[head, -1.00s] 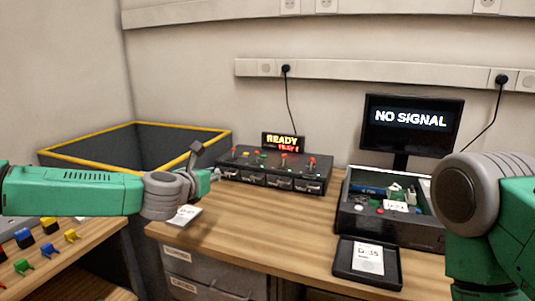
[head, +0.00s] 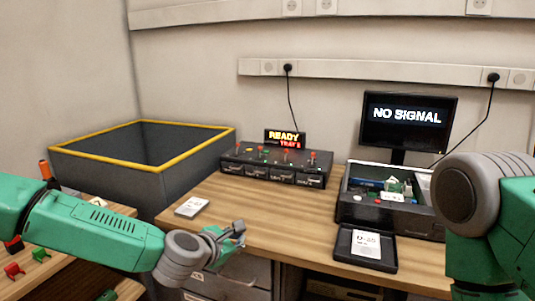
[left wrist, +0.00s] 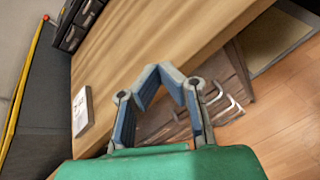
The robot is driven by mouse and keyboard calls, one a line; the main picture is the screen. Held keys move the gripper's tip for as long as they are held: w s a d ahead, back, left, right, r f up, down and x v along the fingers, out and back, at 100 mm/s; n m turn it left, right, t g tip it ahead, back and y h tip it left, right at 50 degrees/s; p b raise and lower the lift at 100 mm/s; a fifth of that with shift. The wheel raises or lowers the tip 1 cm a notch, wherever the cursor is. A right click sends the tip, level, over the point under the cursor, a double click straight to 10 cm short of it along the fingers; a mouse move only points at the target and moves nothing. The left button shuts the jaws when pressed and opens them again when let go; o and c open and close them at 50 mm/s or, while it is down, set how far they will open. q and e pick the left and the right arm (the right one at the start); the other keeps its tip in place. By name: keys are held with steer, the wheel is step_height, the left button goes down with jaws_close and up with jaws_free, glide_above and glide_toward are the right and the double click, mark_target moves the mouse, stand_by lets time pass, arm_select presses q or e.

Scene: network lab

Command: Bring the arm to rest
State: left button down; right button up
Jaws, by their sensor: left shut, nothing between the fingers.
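My left gripper (head: 236,233) hangs in front of the wooden table's (head: 300,220) front edge, at the lower middle of the head view. In the left wrist view its fingers (left wrist: 165,80) meet at the tips with nothing between them. My green left arm comes in from the left, bent down toward the front. My right arm stands at the right edge of the head view, and its gripper is out of view.
A small labelled box (head: 191,207) lies at the table's left. An opened device (head: 392,200), a dark tray (head: 365,248) and a NO SIGNAL monitor (head: 408,122) are at right. A yellow-rimmed bin (head: 185,165) stands behind left.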

arm_select(q)
steer(key=s+a+f+m+g+y, duration=0.1)
steer(key=s+f+m+g, duration=0.2)
steer(key=s+f+m, duration=0.6)
steer(key=s+a+f+m+g, duration=0.2)
steer(key=s+f+m+g, duration=0.15)
steer(key=s+f, duration=0.9)
steer(key=s+a+f+m+g+y, duration=0.1)
steer(key=s+a+m+g+y, duration=0.3)
steer(key=s+a+m, duration=0.8)
steer(key=s+a, duration=0.6)
steer(key=s, duration=0.3)
steer(key=shift+f+m+y+b, duration=0.3)
steer(key=shift+f+m+b, duration=0.05)
steer(key=shift+f+b, duration=0.05)
steer(key=c, duration=2.2)
jaws_free()
steer(key=shift+w+d+g, duration=0.1)
steer(key=shift+g, duration=0.15)
